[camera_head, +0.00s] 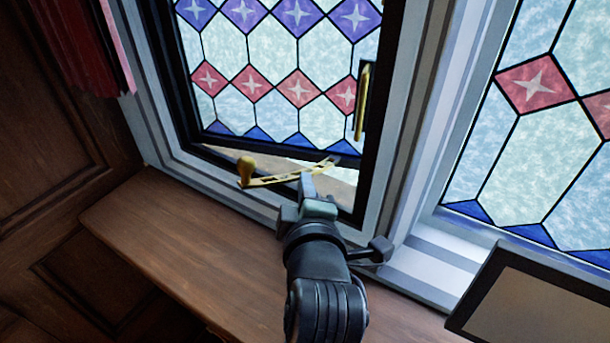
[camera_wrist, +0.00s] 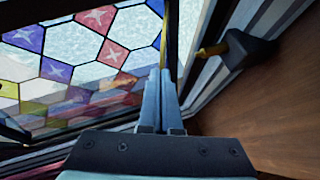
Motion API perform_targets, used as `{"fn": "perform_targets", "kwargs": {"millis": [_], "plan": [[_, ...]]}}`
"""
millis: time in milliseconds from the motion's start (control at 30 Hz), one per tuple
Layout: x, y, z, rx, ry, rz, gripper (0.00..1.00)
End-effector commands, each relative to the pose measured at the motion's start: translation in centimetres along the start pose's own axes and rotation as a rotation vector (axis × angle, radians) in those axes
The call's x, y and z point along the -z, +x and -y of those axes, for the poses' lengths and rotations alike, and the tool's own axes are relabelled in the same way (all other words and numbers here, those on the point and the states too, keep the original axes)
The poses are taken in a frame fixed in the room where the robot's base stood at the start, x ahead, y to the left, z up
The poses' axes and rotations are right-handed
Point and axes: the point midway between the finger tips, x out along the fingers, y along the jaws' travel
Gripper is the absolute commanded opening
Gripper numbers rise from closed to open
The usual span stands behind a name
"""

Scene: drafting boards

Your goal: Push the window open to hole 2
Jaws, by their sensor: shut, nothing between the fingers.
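The stained-glass window (camera_head: 280,85) has a black frame and stands ajar, with a gap along its bottom edge. A brass stay bar with holes (camera_head: 285,178) slants across that gap, with a round knob (camera_head: 246,168) at its left end. My gripper (camera_head: 306,182) is shut and empty, its tips at the stay bar's right half. I cannot tell whether they touch it. In the wrist view, the shut fingers (camera_wrist: 160,82) point toward the window (camera_wrist: 75,60), and a thin brass piece (camera_wrist: 163,35) shows just beyond the tips. Which hole the stay sits on cannot be told.
A brass handle (camera_head: 362,100) is on the window's right side. A wooden sill (camera_head: 170,235) runs below, largely clear. A second stained-glass pane (camera_head: 540,130) is at right, with a dark-framed panel (camera_head: 535,300) in front. A red curtain (camera_head: 75,45) hangs at left.

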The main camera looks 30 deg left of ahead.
Motion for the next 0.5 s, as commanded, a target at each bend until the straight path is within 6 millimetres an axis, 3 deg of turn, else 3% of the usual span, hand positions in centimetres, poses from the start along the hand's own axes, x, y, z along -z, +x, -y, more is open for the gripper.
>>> {"fn": "perform_targets", "kwargs": {"millis": [500], "plan": [[0.00,0.99,0.05,0.000,-0.001,-0.001,0.00]]}}
